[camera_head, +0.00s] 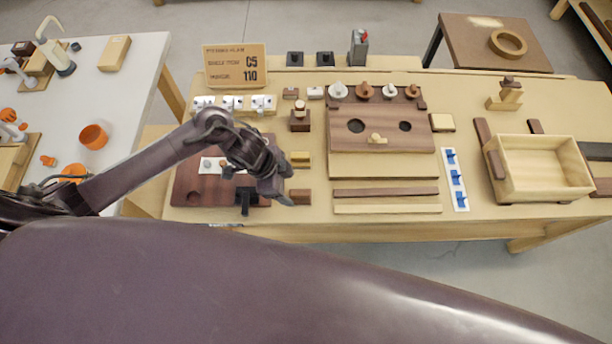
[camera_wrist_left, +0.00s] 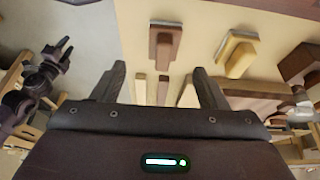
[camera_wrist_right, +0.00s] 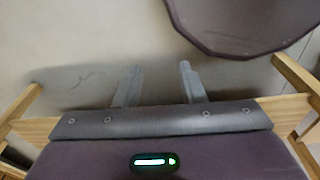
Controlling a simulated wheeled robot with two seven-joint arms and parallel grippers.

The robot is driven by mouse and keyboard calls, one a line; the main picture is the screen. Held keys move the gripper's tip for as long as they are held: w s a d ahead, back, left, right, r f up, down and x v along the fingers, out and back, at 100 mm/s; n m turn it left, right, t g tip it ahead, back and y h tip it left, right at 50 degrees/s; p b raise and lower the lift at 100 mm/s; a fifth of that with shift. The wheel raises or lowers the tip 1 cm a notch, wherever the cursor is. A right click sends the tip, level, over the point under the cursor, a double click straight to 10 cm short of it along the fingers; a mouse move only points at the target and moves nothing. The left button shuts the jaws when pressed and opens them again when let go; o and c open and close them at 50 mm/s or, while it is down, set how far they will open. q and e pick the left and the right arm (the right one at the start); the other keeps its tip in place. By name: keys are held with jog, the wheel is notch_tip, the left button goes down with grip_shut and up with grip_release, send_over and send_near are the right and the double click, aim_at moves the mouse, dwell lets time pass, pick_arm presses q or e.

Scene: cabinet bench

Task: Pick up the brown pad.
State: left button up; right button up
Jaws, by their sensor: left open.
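The brown pad (camera_head: 300,196) is a small dark brown block lying on the bench near its front edge, just right of my left gripper. In the left wrist view the brown pad (camera_wrist_left: 164,46) lies ahead of the fingertips, roughly between their lines and apart from them. My left gripper (camera_head: 264,198) is open and empty, above the bench and left of the pad; its spread fingers also show in the left wrist view (camera_wrist_left: 160,84). My right gripper (camera_wrist_right: 158,82) is open and empty over the floor in the right wrist view. It is not seen in the head view.
A yellow block (camera_head: 300,159) lies behind the pad. A dark board (camera_head: 188,185) lies under my left forearm. Long strips (camera_head: 385,193) and a brown board with knobs (camera_head: 385,115) lie to the right. A wooden box (camera_head: 540,170) stands farther right.

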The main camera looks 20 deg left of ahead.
aim_at(299, 193)
pick_arm(q)
jog(key=shift+w+d+f, duration=0.1)
jog(key=shift+w+f, duration=0.05)
jog(key=shift+f, duration=0.1)
jog(key=shift+d+f, duration=0.15)
jog(key=shift+f, duration=0.2)
jog(key=shift+p+x, duration=0.45)
jog(key=shift+x, duration=0.65)
jog(key=x, duration=0.2)
jog(key=shift+w+d+f, duration=0.15)
jog(key=shift+w+d, duration=0.05)
jog(key=shift+d, duration=0.05)
jog(key=shift+w+d+f, duration=0.2)
jog(key=shift+f, duration=0.45)
jog(key=c, duration=0.6)
jog(key=shift+s, duration=0.1)
jog(key=c, duration=0.4)
pick_arm(e)
jog(key=shift+s+a+r, duration=0.1)
jog(key=shift+s+r, duration=0.2)
jog(key=shift+s, duration=0.35)
jog(key=shift+s+r, duration=0.3)
jog(key=shift+s, duration=0.3)
